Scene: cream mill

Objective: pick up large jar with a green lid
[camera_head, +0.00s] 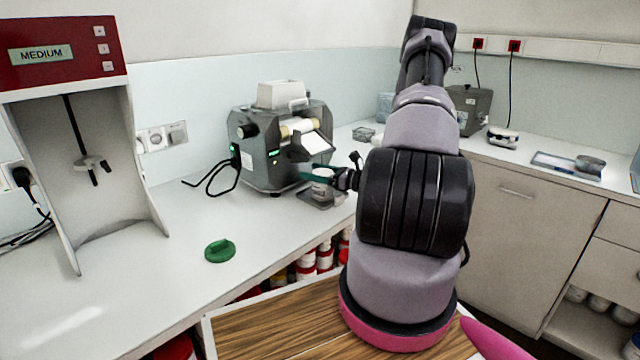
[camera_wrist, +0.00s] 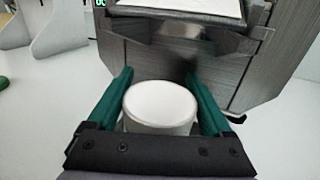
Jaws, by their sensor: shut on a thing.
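A white jar (camera_head: 322,188) stands upright at the front of the grey mill (camera_head: 275,145), at or just above a small grey tray (camera_head: 318,198). My gripper (camera_head: 318,175) reaches in from the right and is shut on this jar. In the wrist view the jar (camera_wrist: 160,105) sits between the two green fingers, its round top plain white, with no green lid on it. A green lid (camera_head: 220,250) lies apart on the white counter to the left. The jar's lower part is hidden in the wrist view.
A red and white mixer stand (camera_head: 68,60) stands at the left. Black cables lie beside the mill. Several jars with red lids (camera_head: 325,258) stand under the counter edge. The counter around the green lid is clear.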

